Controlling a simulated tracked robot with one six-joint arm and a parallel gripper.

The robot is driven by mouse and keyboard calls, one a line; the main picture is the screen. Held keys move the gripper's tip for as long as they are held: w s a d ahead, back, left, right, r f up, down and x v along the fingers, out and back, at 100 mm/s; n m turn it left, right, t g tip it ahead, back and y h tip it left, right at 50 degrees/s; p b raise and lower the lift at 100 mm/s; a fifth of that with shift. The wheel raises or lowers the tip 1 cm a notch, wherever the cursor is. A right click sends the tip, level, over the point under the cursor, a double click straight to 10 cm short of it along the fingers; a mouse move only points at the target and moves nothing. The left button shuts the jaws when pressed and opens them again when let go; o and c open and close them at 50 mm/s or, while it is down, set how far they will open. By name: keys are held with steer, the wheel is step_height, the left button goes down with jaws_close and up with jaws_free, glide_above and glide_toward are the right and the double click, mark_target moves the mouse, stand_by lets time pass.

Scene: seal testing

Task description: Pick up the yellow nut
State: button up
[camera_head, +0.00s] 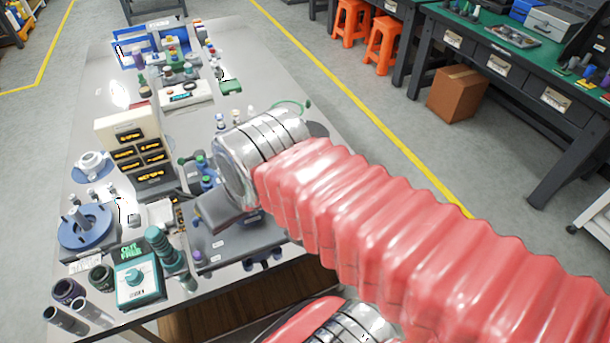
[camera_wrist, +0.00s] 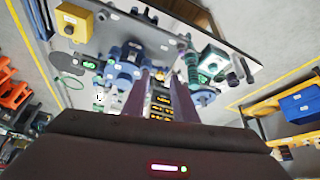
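I cannot clearly make out the yellow nut in either view. In the wrist view, small yellow-orange marks show between my fingers, on or near a dark panel (camera_wrist: 159,107) with lit yellow lettering; whether one is the nut is too small to tell. My gripper (camera_wrist: 161,76) shows two dark fingers standing apart, with no object seen held. In the head view, my gripper (camera_head: 218,212) hangs low over the grey base plate on the near part of the table, and my wrist hides what is behind it.
A white and grey block with lit labels (camera_head: 131,138) stands left of my gripper. A teal device (camera_head: 138,279), a blue round fixture (camera_head: 84,228) and dark cylinders (camera_head: 67,290) crowd the near left. A yellow box (camera_wrist: 75,21) is on the table. The table's far right surface (camera_head: 262,85) is clearer.

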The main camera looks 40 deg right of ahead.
stand_by(0.3)
steer(key=w+d+f+m+g+h, duration=0.1)
steer(key=w+d+f, duration=0.1)
steer(key=w+d, duration=0.4)
steer(key=w+d+f+m+g, duration=0.15)
steer(key=w+d, duration=0.25)
steer(key=d, duration=0.4)
steer(key=w+d+f+m, duration=0.1)
steer(key=d+f, duration=0.3)
steer(key=d, duration=0.4)
steer(key=d+f, duration=0.5)
steer(key=d, duration=0.3)
steer(key=shift+w+d+m, duration=0.15)
steer(key=shift+w+m, duration=0.2)
steer(key=shift+w, duration=0.05)
steer(key=shift+f, duration=0.1)
steer(key=shift+x, duration=4.15)
steer(key=shift+w, duration=0.1)
